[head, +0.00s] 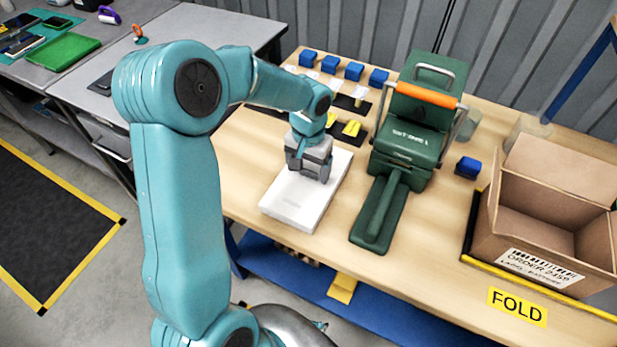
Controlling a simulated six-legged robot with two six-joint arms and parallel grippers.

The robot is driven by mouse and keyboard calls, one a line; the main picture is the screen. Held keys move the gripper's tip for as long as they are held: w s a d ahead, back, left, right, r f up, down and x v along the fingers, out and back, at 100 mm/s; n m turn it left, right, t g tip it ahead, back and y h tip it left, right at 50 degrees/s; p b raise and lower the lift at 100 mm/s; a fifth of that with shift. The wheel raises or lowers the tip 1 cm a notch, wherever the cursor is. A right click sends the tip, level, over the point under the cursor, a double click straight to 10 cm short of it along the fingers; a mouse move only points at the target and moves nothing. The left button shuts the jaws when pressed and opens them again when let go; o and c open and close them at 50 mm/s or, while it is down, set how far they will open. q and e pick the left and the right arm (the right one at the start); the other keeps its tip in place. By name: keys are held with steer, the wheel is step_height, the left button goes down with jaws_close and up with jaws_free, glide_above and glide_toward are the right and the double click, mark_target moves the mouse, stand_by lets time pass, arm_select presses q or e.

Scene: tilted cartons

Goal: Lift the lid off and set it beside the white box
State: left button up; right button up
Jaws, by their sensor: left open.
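A flat white box (291,207) lies at an angle on the wooden table, left of a green machine. Its top looks like one plain white surface, and I cannot make out a seam between lid and box. My left gripper (309,172) points down over the far half of the white box. Its fingers are open, at or just above the top face; whether they touch it I cannot tell. The gripper hides part of the far end of the box. My right gripper is not in view.
The green machine (415,125) with an orange handle stands close right of the box. An open carton (540,215) sits at the right, by a yellow FOLD label (517,306). Several blue blocks line the back.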

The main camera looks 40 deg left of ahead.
arm_select(q)
steer(key=shift+d, duration=0.1)
steer(key=c, duration=1.1)
steer(key=shift+r, duration=0.1)
steer(key=shift+c, duration=0.2)
